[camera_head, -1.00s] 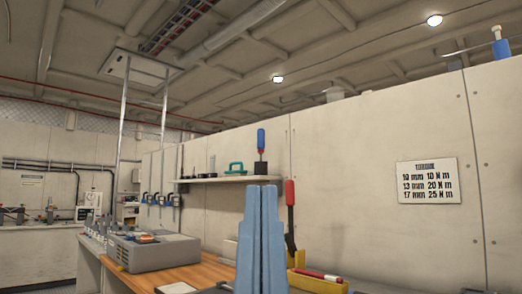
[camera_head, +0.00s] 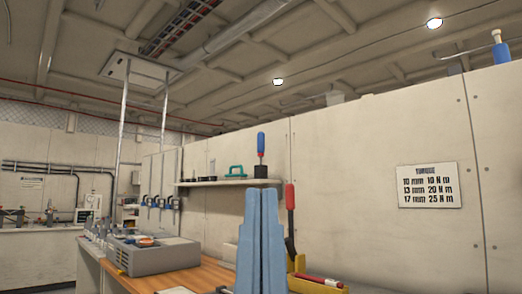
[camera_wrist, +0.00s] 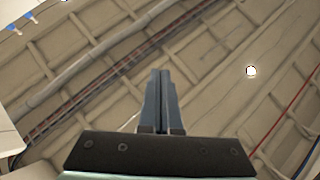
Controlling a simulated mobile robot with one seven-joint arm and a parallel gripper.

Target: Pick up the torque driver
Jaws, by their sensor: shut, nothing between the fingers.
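My gripper (camera_head: 261,192) points upward in the lower middle of the head view, with its pale blue fingers shut and nothing between them. The wrist view also shows the shut fingers (camera_wrist: 160,75), against the ceiling. A blue-handled driver (camera_head: 261,142) stands upright in a dark block on a wall shelf, just above the fingertips in the picture. A red-handled tool (camera_head: 290,197) stands just right of the fingers. Another blue-handled tool (camera_head: 500,52) is at the top of the wall, far right. I cannot tell for certain which of these is the torque driver.
The wall shelf (camera_head: 215,182) also carries a teal-handled item (camera_head: 236,170) and small dark pieces. A grey case (camera_head: 155,256) sits on the wooden bench (camera_head: 208,274). A yellow tray (camera_head: 318,284) is right of my gripper. A torque sign (camera_head: 428,185) hangs on the wall.

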